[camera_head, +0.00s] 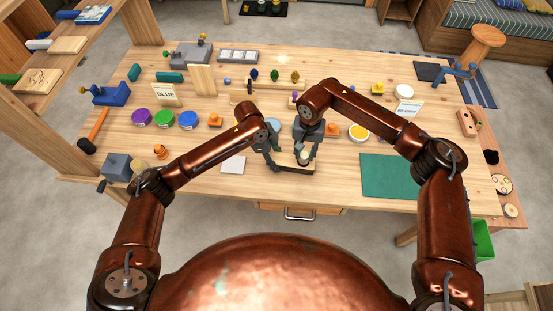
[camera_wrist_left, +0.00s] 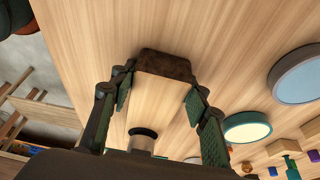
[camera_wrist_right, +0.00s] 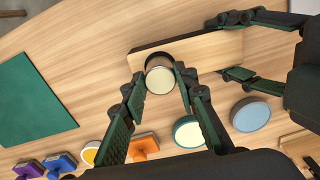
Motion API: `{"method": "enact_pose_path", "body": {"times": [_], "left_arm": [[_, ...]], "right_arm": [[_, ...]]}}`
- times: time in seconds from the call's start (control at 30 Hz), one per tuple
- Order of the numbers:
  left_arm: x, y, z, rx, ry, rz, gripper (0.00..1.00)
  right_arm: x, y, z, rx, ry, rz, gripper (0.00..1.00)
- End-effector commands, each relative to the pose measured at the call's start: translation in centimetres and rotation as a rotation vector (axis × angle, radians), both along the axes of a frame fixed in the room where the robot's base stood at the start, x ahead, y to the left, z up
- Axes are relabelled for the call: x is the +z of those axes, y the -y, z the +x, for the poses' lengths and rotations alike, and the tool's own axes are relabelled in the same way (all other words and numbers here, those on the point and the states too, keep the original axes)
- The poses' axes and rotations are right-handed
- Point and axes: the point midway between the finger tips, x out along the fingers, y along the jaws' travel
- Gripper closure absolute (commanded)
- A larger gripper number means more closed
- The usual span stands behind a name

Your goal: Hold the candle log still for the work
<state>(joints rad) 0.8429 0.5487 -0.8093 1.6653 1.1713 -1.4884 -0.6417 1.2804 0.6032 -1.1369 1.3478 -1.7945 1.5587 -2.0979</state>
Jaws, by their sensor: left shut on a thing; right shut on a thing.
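The candle log (camera_head: 290,169), a pale wooden block with dark bark on its end, lies near the table's front middle. My left gripper (camera_head: 271,150) is shut on it; its fingers straddle the log's right part in the right wrist view (camera_wrist_right: 190,46). The log also shows between the fingers in the left wrist view (camera_wrist_left: 160,88). My right gripper (camera_head: 305,150) is shut on a round cream-topped piece (camera_wrist_right: 160,76) with a dark rim, over the log's left part in its wrist view. I cannot tell whether this piece touches the log.
A green mat (camera_head: 388,176) lies to the right and a white square (camera_head: 233,165) to the left. Coloured discs, including a purple one (camera_head: 141,118), and several small orange and blue pieces stand behind. A grey block (camera_head: 117,167) is at the front left.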

Motion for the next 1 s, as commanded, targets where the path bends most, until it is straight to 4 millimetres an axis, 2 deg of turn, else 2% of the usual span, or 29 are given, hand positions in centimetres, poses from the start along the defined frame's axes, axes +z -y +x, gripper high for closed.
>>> {"method": "enact_pose_path", "body": {"times": [1.0], "left_arm": [[0.1, 0.0, 0.0, 0.000, 0.001, -0.001, 0.96]], "right_arm": [[-1.9, 0.0, 0.0, 0.000, -0.001, 0.000, 1.00]]}}
